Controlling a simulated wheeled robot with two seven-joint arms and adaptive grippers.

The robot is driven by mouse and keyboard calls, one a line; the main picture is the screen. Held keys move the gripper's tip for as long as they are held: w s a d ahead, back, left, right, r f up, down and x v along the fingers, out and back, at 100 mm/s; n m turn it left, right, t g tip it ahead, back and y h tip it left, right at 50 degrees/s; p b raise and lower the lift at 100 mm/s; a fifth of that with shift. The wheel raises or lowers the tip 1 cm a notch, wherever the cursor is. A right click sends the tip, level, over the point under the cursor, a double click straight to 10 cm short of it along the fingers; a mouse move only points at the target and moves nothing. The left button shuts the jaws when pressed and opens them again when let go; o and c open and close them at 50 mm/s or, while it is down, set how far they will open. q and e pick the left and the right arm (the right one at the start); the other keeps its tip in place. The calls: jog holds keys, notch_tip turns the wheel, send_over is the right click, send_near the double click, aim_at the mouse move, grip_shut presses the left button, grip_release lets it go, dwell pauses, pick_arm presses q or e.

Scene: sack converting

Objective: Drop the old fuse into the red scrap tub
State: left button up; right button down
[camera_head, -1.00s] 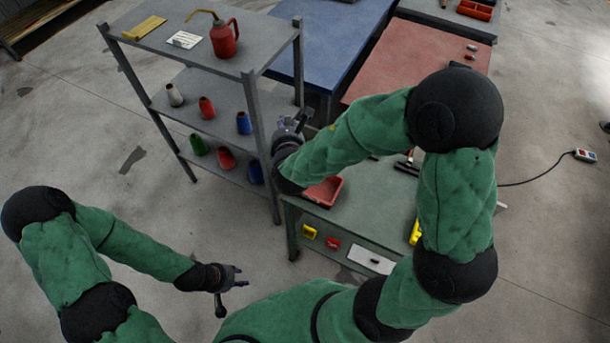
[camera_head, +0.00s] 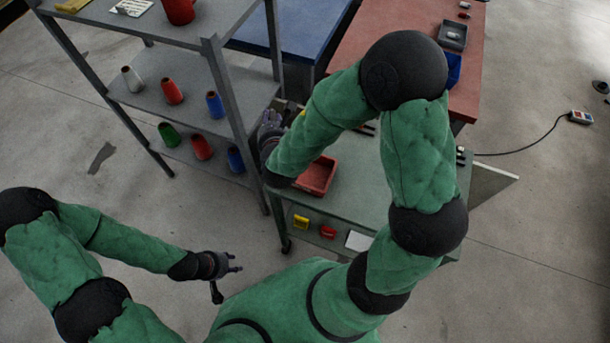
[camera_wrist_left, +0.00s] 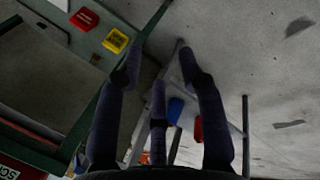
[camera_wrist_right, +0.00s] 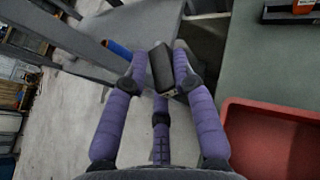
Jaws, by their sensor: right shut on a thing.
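The red scrap tub (camera_head: 318,176) sits on the left end of the green-grey bench. It also shows at the lower right of the right wrist view (camera_wrist_right: 270,138). My right gripper (camera_head: 270,120) is beside the shelf rack, just left of the bench edge; its fingers are partly hidden by my arm in the head view. In the right wrist view it is shut on a dark block, the old fuse (camera_wrist_right: 162,68), held left of the tub and not over it. My left gripper (camera_head: 234,264) is low over the floor, fingers spread and empty (camera_wrist_left: 158,80).
The grey shelf rack (camera_head: 185,80) with several coloured cones stands close to my right gripper. A red-topped table (camera_head: 400,45) and blue table (camera_head: 290,28) stand behind.

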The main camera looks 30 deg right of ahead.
pick_arm(q)
jog(key=o, duration=0.9)
notch_tip(320, 180, down, 4)
jog(key=shift+w+d+r+b, duration=0.1)
jog(key=shift+r+b, duration=0.05)
jog(key=shift+b, duration=0.95)
pick_arm(e)
notch_tip(320, 180, down, 5)
pick_arm(q)
jog(key=shift+o, duration=1.4)
jog(key=shift+r+p, duration=0.35)
pick_arm(e)
jog(key=m+g+h+p, duration=0.6)
jog(key=m+g+h, duration=0.35)
jog(key=m, duration=0.25)
send_over(307, 173)
jog(key=shift+y, duration=0.35)
notch_tip(307, 173, down, 5)
jog(key=shift+r, duration=0.15)
pick_arm(q)
notch_tip(307, 173, up, 6)
pick_arm(e)
jog(key=shift+s, duration=0.1)
jog(key=c, duration=0.9)
grip_release()
jog(key=shift+c, duration=0.2)
